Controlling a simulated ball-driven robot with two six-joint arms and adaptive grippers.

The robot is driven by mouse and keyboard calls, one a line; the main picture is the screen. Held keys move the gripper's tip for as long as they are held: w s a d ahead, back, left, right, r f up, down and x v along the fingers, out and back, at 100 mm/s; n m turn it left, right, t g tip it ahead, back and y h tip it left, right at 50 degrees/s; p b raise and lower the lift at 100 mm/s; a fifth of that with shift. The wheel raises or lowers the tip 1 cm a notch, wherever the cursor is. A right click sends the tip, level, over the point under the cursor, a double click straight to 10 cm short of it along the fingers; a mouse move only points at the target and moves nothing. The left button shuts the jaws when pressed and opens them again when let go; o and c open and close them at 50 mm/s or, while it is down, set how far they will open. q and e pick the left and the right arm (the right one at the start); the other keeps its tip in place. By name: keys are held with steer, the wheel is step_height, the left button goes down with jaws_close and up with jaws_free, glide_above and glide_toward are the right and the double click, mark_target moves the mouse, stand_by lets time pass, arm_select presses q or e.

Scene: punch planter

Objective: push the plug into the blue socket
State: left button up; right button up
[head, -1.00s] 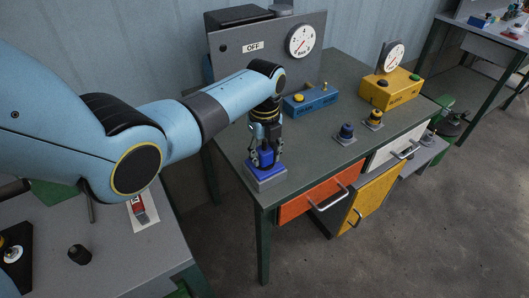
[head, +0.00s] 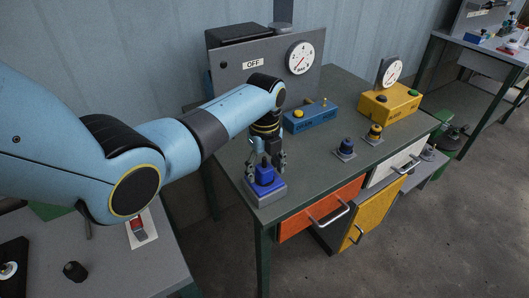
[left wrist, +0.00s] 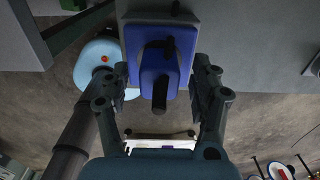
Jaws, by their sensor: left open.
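The blue socket (head: 268,188) sits on a grey block at the near left corner of the green table. The blue plug (head: 265,173), with a dark stem, stands upright in it; I cannot tell how deep it sits. My left gripper (head: 267,159) is open, its fingers apart on both sides of the plug's upper part, pointing down. In the left wrist view the gripper (left wrist: 161,82) shows a finger on each side, with gaps to the dark stem (left wrist: 159,95) between them. The socket's blue top (left wrist: 185,45) lies beyond. My right gripper is not in view.
A grey panel (head: 235,82) with a gauge stands behind. Drawers line the table's front.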

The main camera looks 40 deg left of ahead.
arm_select(q)
step_height(320, 180, up, 11)
stand_by(0.3)
steer(key=shift+f, duration=0.1)
stand_by(0.4)
